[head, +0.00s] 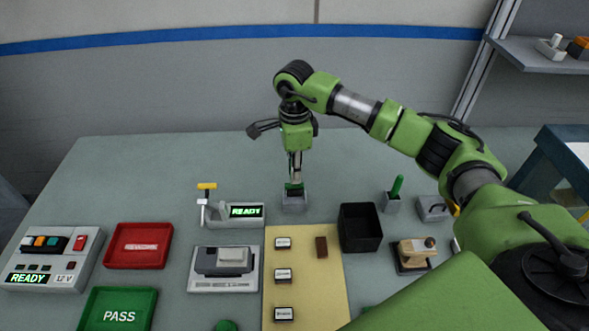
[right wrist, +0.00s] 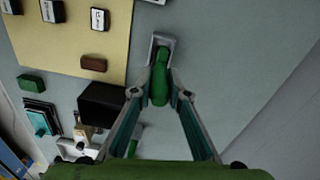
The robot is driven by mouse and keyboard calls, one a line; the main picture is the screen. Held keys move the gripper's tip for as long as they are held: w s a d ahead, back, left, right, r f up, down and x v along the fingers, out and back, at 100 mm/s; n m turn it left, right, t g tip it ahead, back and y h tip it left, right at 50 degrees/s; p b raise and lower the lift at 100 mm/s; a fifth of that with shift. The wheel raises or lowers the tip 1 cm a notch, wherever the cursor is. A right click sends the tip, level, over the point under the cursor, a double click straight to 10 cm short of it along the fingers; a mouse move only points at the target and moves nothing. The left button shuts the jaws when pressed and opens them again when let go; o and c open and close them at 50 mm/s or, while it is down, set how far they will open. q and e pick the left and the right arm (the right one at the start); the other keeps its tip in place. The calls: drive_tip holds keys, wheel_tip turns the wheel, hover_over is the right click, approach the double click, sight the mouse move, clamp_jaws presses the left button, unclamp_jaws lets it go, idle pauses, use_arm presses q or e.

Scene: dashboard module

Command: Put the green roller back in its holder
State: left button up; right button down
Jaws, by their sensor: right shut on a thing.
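My right gripper (head: 295,181) points straight down near the middle of the table and is shut on the green roller (head: 294,188). The right wrist view shows the roller (right wrist: 160,84) upright between the two fingers. A small grey holder (head: 294,204) is directly below; it also shows in the right wrist view (right wrist: 161,39). The roller's lower end is at or in the holder's opening; I cannot tell how deep it sits. My left gripper is not in view.
A second grey holder (head: 392,204) with a green stick (head: 397,186) stands to the right. A black bin (head: 360,227) lies between them, nearer me. The table behind the holder is clear.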

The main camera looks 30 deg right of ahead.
drive_tip(key=shift+b, duration=0.6)
idle(1.2)
drive_tip(key=shift+f+b, duration=1.95)
drive_tip(key=shift+f, duration=0.6)
drive_tip(key=c, duration=1.9)
unclamp_jaws()
wheel_tip(320, 180, up, 12)
